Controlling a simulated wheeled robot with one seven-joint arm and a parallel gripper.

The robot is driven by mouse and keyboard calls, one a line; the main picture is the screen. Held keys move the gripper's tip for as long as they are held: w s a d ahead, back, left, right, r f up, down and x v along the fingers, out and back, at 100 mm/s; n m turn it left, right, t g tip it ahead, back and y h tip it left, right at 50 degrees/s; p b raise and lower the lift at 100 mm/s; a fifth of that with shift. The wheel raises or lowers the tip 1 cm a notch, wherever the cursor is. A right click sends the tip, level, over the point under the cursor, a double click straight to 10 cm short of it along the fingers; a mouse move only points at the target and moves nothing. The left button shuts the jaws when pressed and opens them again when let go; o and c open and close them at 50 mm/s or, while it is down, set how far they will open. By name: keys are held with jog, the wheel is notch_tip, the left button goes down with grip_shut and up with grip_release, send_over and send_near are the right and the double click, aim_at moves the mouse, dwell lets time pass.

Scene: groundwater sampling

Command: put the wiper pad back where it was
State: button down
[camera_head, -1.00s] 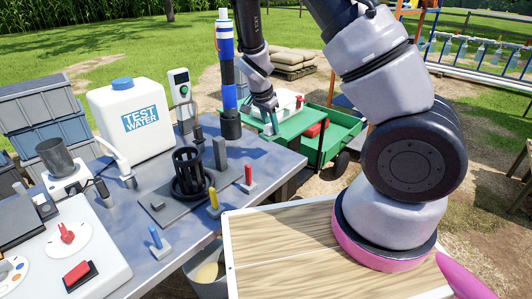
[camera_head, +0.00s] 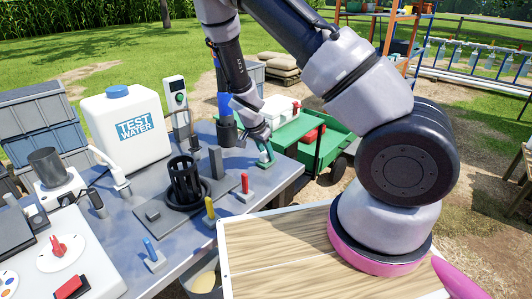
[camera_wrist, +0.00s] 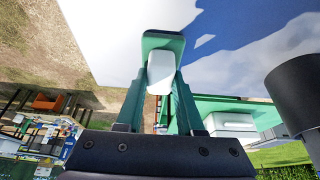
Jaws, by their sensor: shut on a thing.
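My gripper (camera_head: 266,154) is low at the far right edge of the grey table (camera_head: 150,200). In the wrist view its green fingers (camera_wrist: 160,100) are shut on the wiper pad, which shows as a white block (camera_wrist: 161,72) with a dark green plate (camera_wrist: 163,42) at its far end. The plate is close to the sunlit tabletop; whether they touch I cannot tell. In the head view the pad is too small to make out between the fingers.
A dark cylindrical base (camera_wrist: 300,95) stands right of the fingers in the wrist view. A black ring holder (camera_head: 186,182), grey upright block (camera_head: 216,162) and red peg (camera_head: 245,183) stand nearby. A green cart (camera_head: 330,142) is beyond the table edge.

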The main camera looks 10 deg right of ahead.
jog(key=c, duration=0.5)
grip_release()
jog(key=shift+f, duration=0.1)
jog(key=s+r+n+y, duration=0.1)
jog(key=s+r+y, duration=0.15)
jog(key=r, duration=0.85)
jog(key=s+r+y, duration=0.2)
jog(key=s+r, duration=0.2)
jog(key=r, duration=0.8)
jog(key=s+d+r+n+t, duration=0.1)
jog(key=s+d+r+n, duration=0.1)
jog(key=s+r, duration=0.3)
jog(key=s+d+r+n+t+y, duration=0.1)
jog(key=s+d+r+n+t, duration=0.1)
jog(key=s+r, duration=0.3)
jog(key=s+d+r+n+t, duration=0.1)
jog(key=s+r, duration=0.5)
jog(key=r, duration=0.3)
jog(key=shift+d+r+n, duration=0.4)
